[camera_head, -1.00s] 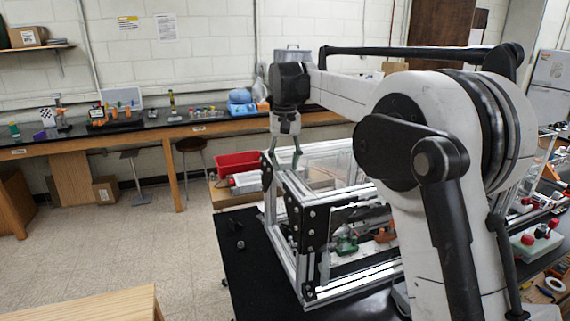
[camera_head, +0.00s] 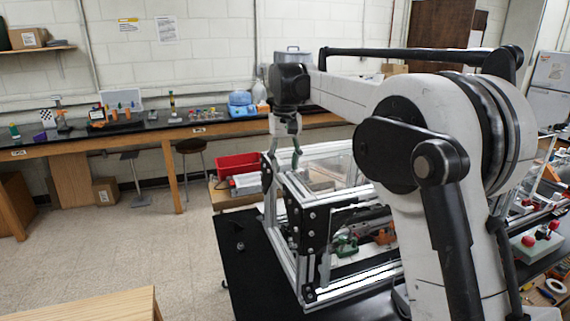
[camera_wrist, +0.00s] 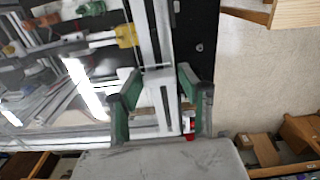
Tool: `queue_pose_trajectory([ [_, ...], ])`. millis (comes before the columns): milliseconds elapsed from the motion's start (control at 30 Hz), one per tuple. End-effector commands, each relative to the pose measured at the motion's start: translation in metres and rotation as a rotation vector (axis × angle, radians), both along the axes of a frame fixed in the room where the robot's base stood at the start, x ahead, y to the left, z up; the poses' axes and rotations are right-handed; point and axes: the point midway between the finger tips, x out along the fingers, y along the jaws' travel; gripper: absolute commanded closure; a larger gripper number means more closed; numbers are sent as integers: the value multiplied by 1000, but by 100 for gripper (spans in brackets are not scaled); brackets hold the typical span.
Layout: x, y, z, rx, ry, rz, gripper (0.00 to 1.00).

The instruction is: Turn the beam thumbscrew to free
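The extrusion frame (camera_head: 283,235) is a silver box of aluminium bars with black plates, standing on a black table. A yellow block (camera_wrist: 126,35) sits on a crossing bar, ahead and left of the fingertips. I cannot make out the beam thumbscrew for certain in either view.
A red bin (camera_head: 240,165) stands behind the frame. Clear panels and green and orange parts (camera_head: 345,246) are inside the frame. The black table (camera_head: 238,262) has bare room at the frame's left. A wooden bench (camera_head: 90,305) is at the front left.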

Motion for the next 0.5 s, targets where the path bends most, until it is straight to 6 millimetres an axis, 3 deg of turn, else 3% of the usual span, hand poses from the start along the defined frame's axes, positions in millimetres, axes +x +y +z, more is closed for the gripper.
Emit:
queue_pose_trajectory([
  [100,0,0,0,0,0,0,49],
  [367,0,0,1,0,1,-1,49],
  [500,0,0,12,0,1,-1,49],
])
